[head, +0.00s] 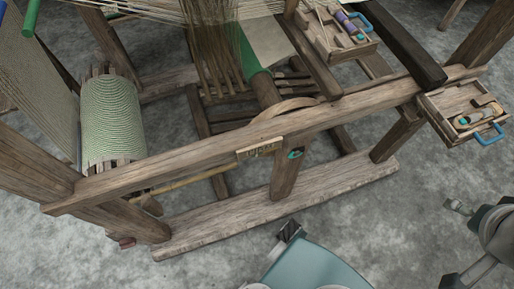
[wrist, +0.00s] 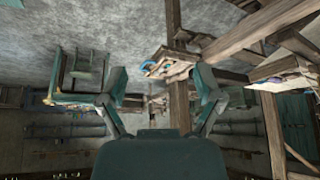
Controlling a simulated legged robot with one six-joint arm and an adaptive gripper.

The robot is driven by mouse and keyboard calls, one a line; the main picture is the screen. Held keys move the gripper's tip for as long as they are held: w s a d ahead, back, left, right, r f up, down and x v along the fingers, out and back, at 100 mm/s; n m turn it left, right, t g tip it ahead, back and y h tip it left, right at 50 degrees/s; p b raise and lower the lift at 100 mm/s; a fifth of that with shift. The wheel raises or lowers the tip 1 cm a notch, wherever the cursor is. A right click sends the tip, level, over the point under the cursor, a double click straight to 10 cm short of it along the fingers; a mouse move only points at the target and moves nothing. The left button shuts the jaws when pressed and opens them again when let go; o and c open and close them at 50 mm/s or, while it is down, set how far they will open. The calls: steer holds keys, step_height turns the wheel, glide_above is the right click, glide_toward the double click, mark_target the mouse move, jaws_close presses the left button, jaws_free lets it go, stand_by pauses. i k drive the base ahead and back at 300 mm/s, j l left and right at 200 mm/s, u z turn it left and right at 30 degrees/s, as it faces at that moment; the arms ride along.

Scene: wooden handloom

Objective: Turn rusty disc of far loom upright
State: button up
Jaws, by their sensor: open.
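My gripper (wrist: 146,84) is open in the wrist view, its two fingers spread wide with nothing visible between them. I cannot make out a rusty disc with certainty in either view. In the head view a wooden loom (head: 320,124) fills the middle. A curved, rounded wooden edge (head: 285,106) shows behind its long side beam, partly hidden by it. A small teal round part (head: 295,154) sits on the loom's short post. Which loom is the far one cannot be told from these frames.
A roll of green-white cloth (head: 112,118) stands at left. Open drawers with blue handles hold small tools at upper right (head: 340,35) and right (head: 468,112). A wooden foot beam (head: 280,210) lies along the floor. Grey floor (head: 385,220) is clear in front of the loom.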

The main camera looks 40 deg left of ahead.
mark_target(126, 243)
steer(key=u, duration=0.45)
steer(key=k+l+u, duration=0.1)
steer(key=u, duration=1.2)
steer(key=k+u, duration=0.1)
steer(key=u, duration=0.8)
steer(key=k+j+u, duration=0.1)
steer(key=u, duration=0.75)
steer(key=i+j+z, duration=0.2)
steer(key=j, duration=0.15)
steer(key=i+j+z, duration=0.2)
steer(key=j, duration=0.2)
steer(key=i+j+z, duration=0.2)
steer(key=j, duration=0.2)
steer(key=j+z, duration=0.2)
steer(key=j, duration=0.25)
steer(key=i, duration=0.35)
